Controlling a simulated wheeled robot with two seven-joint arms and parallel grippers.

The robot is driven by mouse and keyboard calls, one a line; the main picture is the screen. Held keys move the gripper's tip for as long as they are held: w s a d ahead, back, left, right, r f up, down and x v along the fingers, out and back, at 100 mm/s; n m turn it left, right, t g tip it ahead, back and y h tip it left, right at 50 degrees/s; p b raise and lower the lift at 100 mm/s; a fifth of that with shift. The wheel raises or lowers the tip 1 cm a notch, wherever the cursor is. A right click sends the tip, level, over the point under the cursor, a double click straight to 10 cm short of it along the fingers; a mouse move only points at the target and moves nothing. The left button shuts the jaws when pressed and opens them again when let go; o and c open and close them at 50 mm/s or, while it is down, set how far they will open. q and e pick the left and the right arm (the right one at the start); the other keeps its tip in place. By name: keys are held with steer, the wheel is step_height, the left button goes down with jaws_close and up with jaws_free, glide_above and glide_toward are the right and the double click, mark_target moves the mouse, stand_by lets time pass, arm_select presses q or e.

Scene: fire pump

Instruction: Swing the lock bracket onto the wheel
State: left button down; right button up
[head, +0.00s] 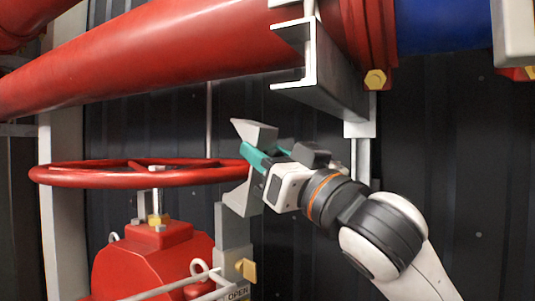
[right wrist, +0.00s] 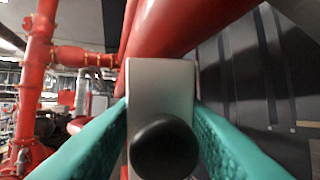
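The red handwheel (head: 70,175) lies level above the red valve body (head: 150,262). The grey lock bracket (head: 255,131) stands at the wheel's right edge, on a grey post above the valve. Its upper arm shows above the rim and its lower part (head: 240,198) below it; I cannot tell whether it touches the rim. My right gripper (head: 252,156) has its teal fingers at the bracket. In the right wrist view, the fingers (right wrist: 162,105) press on both sides of the bracket's grey plate (right wrist: 160,85), with a round black knob (right wrist: 165,150) in front. My left gripper is out of view.
A large red pipe (head: 150,55) runs overhead, with a grey steel channel (head: 320,75) close above and right of my gripper. Dark ribbed wall stands behind.

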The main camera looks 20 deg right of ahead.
jaws_close()
steer(key=w+r+g+p, duration=0.1)
steer(key=p, duration=0.3)
steer(key=w+r+g+p, duration=0.1)
steer(key=r+g+p, duration=0.1)
steer(key=p, duration=0.2)
steer(key=shift+w+a+h+p, duration=0.2)
steer(key=shift+a+h+p, duration=0.2)
steer(key=shift+w+a+g+p, duration=0.1)
steer(key=shift+w+g+p, duration=0.2)
steer(key=shift+g+p, duration=0.3)
steer(key=shift+f, duration=0.1)
